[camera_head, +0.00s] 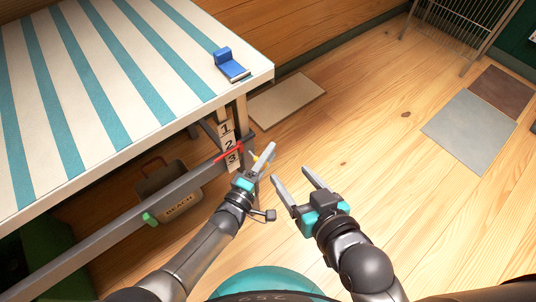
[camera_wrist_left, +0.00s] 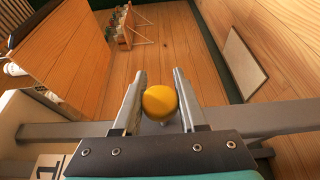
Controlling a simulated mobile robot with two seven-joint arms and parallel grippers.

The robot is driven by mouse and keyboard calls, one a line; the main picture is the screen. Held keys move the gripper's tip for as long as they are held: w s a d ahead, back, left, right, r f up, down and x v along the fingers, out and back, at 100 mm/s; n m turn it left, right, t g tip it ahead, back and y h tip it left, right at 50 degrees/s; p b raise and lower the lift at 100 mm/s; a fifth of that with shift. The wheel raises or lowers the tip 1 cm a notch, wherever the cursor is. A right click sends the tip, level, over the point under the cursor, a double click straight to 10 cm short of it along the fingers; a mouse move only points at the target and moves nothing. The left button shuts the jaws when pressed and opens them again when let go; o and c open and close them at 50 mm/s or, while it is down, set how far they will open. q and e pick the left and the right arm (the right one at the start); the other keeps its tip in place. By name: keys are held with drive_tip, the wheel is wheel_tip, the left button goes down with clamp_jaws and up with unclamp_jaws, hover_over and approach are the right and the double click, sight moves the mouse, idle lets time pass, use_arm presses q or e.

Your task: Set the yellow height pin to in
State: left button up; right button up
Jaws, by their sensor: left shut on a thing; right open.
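The yellow height pin shows in the left wrist view as a round yellow knob (camera_wrist_left: 160,102) between my left fingers (camera_wrist_left: 160,73). In the head view only a bit of the yellow pin (camera_head: 254,158) shows beside my left gripper (camera_head: 265,156), at the table's leg near the scale. My left gripper is shut on the knob. The pin's shaft is mostly hidden, so its depth is hard to tell. My right gripper (camera_head: 291,175) is open and empty, to the right of the left one, above the floor.
A striped table (camera_head: 110,70) fills the upper left, with a blue object (camera_head: 230,65) at its corner. A number scale (camera_head: 228,146) with a red pointer (camera_head: 229,152) is by the leg. A long grey bar (camera_head: 120,219) runs lower left. A bag (camera_head: 168,190) sits beneath.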

use_arm(q)
clamp_jaws()
idle(0.8)
